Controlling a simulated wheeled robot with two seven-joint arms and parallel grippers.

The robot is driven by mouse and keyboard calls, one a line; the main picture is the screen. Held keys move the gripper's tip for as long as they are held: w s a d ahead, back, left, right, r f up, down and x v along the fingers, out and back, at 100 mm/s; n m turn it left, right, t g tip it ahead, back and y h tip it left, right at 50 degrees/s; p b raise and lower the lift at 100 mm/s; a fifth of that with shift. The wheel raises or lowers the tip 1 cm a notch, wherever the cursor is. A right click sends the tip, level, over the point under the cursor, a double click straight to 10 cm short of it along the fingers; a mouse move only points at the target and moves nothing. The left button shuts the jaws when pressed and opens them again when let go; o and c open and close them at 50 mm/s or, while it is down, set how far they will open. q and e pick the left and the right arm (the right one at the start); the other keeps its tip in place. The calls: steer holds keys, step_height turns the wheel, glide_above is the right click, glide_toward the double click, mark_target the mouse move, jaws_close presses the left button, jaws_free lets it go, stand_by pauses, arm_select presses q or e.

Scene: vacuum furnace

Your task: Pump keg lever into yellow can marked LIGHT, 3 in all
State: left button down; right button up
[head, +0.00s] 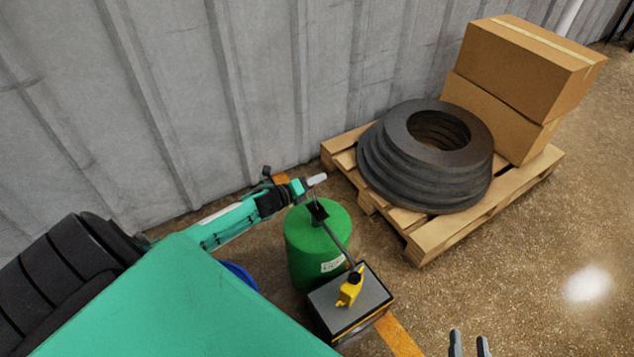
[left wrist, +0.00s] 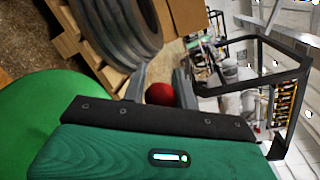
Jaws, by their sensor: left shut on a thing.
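The green keg (head: 318,245) stands on the floor near the wall, with a pale label low on its side; its green top also shows in the left wrist view (left wrist: 40,118). A dark pump sits on its top, and a spout tube (head: 337,238) slopes down toward the yellow can (head: 349,291). The can stands on a grey box; its marking is not readable. My left gripper (head: 311,184) is above the keg, shut on the red lever knob (left wrist: 160,94) seen between its fingers in the left wrist view. My right gripper (head: 469,346) is at the bottom edge, fingers apart and empty.
A wooden pallet (head: 430,248) with stacked dark rings (head: 390,170) and two cardboard boxes (head: 525,65) lies behind, to the right. The grey box (head: 322,300) stands against the keg's front right. A blue object (head: 240,274) is partly hidden by my arm. Floor at right is clear.

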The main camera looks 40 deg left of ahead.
arm_select(q)
steer(key=shift+a+f, duration=0.2)
steer(key=shift+f, duration=0.05)
arm_select(e)
steer(key=shift+w+d+r, duration=0.1)
steer(key=shift+w+r, duration=0.05)
steer(key=shift+r, duration=0.1)
arm_select(q)
steer(key=c, duration=1.1)
jaws_free()
steer(key=shift+r, duration=0.1)
steer(key=shift+s, duration=0.2)
steer(key=shift+s+a, duration=0.15)
steer(key=shift+s, duration=0.25)
steer(key=p+v, duration=0.2)
steer(key=v, duration=1)
steer(key=shift+s, duration=0.25)
arm_select(e)
steer(key=f+g, duration=0.1)
steer(key=s+f+g, duration=0.1)
steer(key=f, duration=0.1)
steer(key=s+d+f+g+h, duration=0.1)
steer(key=g, duration=0.1)
steer(key=shift+s+d+f, duration=0.1)
steer(key=shift+s+f, duration=0.1)
steer(key=shift+f, duration=0.1)
